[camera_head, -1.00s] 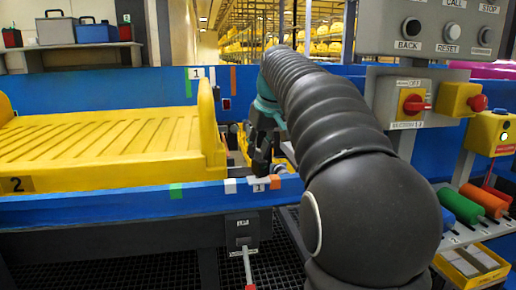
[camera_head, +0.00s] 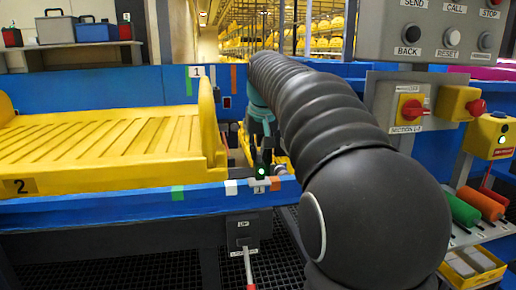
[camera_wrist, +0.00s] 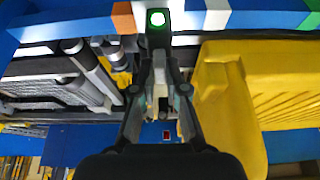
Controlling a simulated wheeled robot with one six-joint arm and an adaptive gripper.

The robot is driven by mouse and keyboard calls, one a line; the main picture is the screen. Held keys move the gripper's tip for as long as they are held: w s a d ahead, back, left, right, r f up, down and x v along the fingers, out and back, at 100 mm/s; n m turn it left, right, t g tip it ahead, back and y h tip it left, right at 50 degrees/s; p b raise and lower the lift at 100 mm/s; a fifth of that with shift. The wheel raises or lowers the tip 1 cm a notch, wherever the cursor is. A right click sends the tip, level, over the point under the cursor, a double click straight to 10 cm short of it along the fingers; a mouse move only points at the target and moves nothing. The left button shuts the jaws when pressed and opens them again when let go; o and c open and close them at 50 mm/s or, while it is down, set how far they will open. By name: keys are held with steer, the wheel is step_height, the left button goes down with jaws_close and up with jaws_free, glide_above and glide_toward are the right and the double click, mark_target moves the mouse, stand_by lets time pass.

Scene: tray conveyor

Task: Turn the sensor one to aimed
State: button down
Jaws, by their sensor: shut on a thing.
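Sensor one is a small dark block with a lit green light (camera_head: 262,172), on the near blue rail beside a small label reading 1. Its green light also shows at the top of the wrist view (camera_wrist: 157,18). My gripper (camera_head: 266,152) comes down on it from above and behind. In the wrist view the two fingers of my gripper (camera_wrist: 158,50) converge just below the light, closed on the sensor. The fingertips and the sensor's body are partly hidden, and its exact angle is hard to tell.
A yellow tray (camera_head: 215,140) marked 2 lies on the conveyor left of the sensor. White, orange and green marks line the near blue rail (camera_head: 120,204). A red-knobbed switch box (camera_head: 409,108) and a grey button panel (camera_head: 430,32) stand at the right. A lever (camera_head: 248,265) hangs below the rail.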

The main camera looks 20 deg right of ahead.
steer(key=c, duration=1.2)
jaws_free()
steer(key=v, duration=1.2)
